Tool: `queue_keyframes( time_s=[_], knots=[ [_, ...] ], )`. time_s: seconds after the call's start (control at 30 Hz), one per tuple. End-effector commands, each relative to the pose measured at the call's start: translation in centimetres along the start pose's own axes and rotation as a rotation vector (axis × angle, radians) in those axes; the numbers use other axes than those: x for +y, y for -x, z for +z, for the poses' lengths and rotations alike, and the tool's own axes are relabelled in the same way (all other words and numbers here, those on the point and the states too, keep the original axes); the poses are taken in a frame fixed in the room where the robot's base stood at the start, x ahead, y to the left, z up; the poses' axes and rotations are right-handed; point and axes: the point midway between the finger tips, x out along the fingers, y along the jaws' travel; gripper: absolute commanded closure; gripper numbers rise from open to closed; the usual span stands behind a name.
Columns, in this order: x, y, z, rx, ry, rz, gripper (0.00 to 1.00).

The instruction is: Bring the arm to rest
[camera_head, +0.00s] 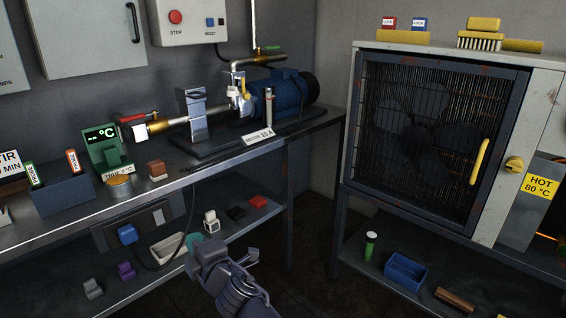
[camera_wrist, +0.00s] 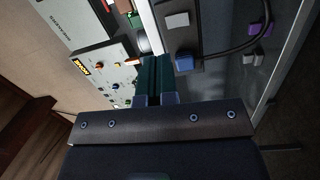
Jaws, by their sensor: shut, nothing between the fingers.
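My gripper (camera_wrist: 156,62) shows in the wrist view with its two dark teal fingers side by side and closed, nothing held between them. In the head view my gripper (camera_head: 196,244) is at the lower centre, in front of the bench's lower shelf, with my arm coming up from the bottom edge. It looks apart from the bench, though its distance from the shelf items behind it is hard to judge.
The bench (camera_head: 215,172) carries a blue motor pump (camera_head: 284,92) and a green display unit (camera_head: 103,147). Its lower shelf holds a white tray (camera_head: 168,247) and several small blocks. A caged fan cabinet (camera_head: 430,140) stands right. Dark floor lies between.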

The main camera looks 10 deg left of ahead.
Motion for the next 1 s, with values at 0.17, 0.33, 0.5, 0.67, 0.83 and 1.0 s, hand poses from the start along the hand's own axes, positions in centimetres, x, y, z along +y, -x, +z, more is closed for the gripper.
queue_keyframes(
  time_s=[0.17, 0.33, 0.5, 0.67, 0.83, 1.0],
  knots=[
    [-5.6, 4.0, 9.0, -0.535, -0.485, -0.282, 1.0],
    [-9.7, 15.3, 18.8, -1.186, -0.997, -0.522, 1.0],
    [-9.6, 26.0, 22.8, -1.639, -1.393, -0.67, 1.0],
    [-7.7, 32.1, 25.8, -1.806, -1.624, -0.673, 1.0],
    [-4.1, 36.9, 29.9, -1.896, -1.735, -0.536, 1.0],
    [2.5, 36.2, 28.9, -1.889, -1.725, -0.545, 1.0]
  ],
)
